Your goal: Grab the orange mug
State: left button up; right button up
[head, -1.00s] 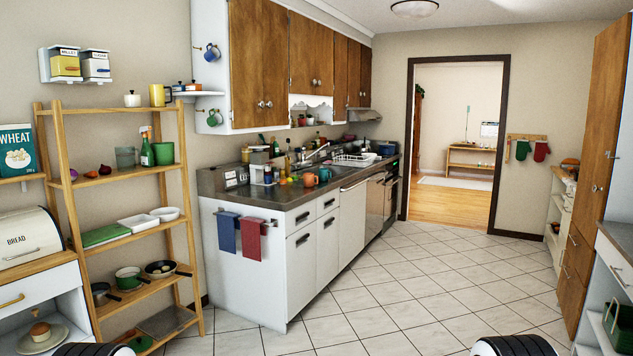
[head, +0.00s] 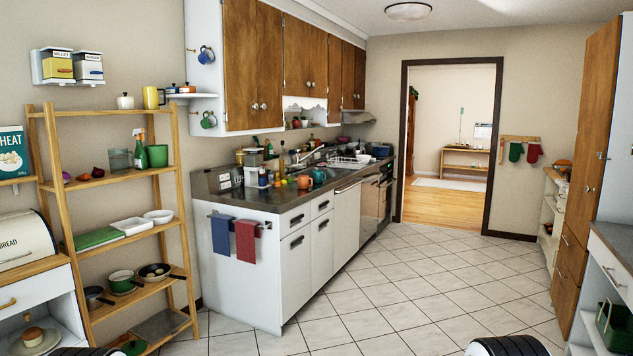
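An orange mug (head: 304,182) stands on the dark counter (head: 285,196) in the head view, near the counter's front end. A second orange-red mug (head: 319,175) or cup stands just behind it to the right; both are small at this distance. Black-and-white parts of my own body show at the bottom edge, at the left and at the right. Neither gripper's fingers can be seen, and nothing is held in view.
White cabinets (head: 322,255) stand under the counter, with blue (head: 222,236) and red towels (head: 246,240) on the end. A wooden shelf (head: 112,188) stands at left. The tiled floor (head: 420,285) is clear towards the doorway. Tall brown cabinets (head: 580,180) stand at right.

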aim_at(303, 179)
jog(key=i, duration=3.45)
jog(key=j+u, duration=0.05)
jog(key=j, duration=0.15)
